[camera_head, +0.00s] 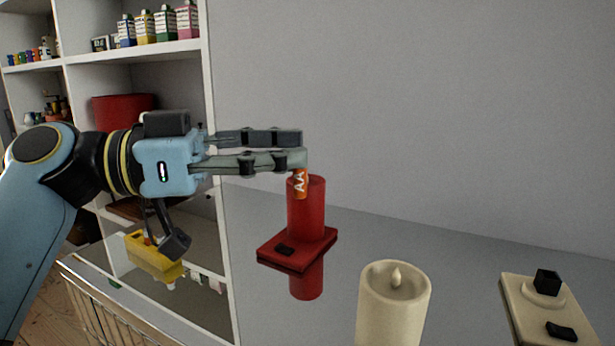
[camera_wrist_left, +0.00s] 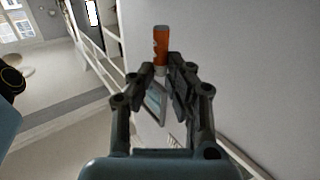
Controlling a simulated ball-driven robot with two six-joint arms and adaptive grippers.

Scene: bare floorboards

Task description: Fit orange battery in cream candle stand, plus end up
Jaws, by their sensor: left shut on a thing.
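My left gripper (camera_head: 303,150) is shut on the orange battery (camera_head: 300,184), which points down from the fingertips in the head view. The battery carries "AA" lettering; I cannot tell which end is plus. In the left wrist view the battery (camera_wrist_left: 161,46) sticks out beyond the fingertips (camera_wrist_left: 160,75). The cream candle stand (camera_head: 527,310), a flat base with a raised ring and black block, is at the far right, well away from the gripper. A separate cream candle (camera_head: 390,310) stands left of it. My right gripper is not in view.
A red candle (camera_head: 307,215) on a red base (camera_head: 290,258) overlaps the battery in the head view. A white shelf unit (camera_head: 90,62) with small boxes stands at the left. A yellow object (camera_head: 150,258) is below the gripper. Grey surface between the red base and cream candle is clear.

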